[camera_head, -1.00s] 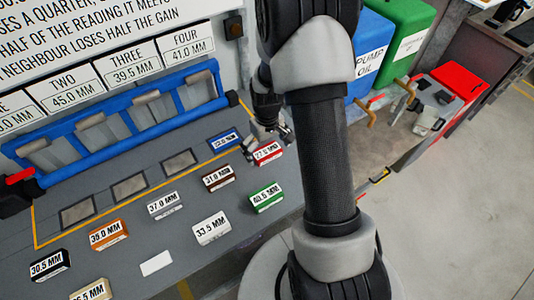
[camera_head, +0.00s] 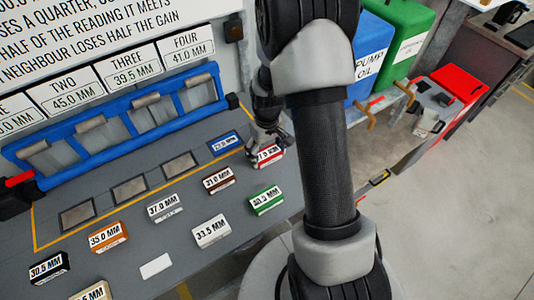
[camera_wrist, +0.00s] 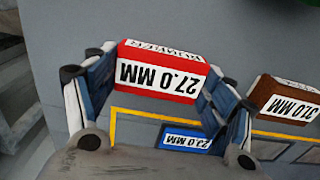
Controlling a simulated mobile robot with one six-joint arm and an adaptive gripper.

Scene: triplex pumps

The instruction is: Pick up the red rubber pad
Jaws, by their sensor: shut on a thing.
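The red rubber pad (camera_wrist: 160,72) is a small red block with a white label reading 27.0 MM, upside down in the wrist view. It also shows in the head view (camera_head: 268,158), at the right end of the pads on the grey bench, partly hidden by my gripper. My gripper (camera_wrist: 158,82) has one finger on each short end of the red pad and is shut on it. In the head view my gripper (camera_head: 268,146) is at the pad from above. I cannot tell whether the pad is clear of the bench.
A blue pad (camera_head: 225,143) lies beside the gripper, a brown pad (camera_head: 218,180) to the left and a green pad (camera_head: 266,201) in front. Several other labelled pads lie left on the bench. A blue rack (camera_head: 110,135) stands behind.

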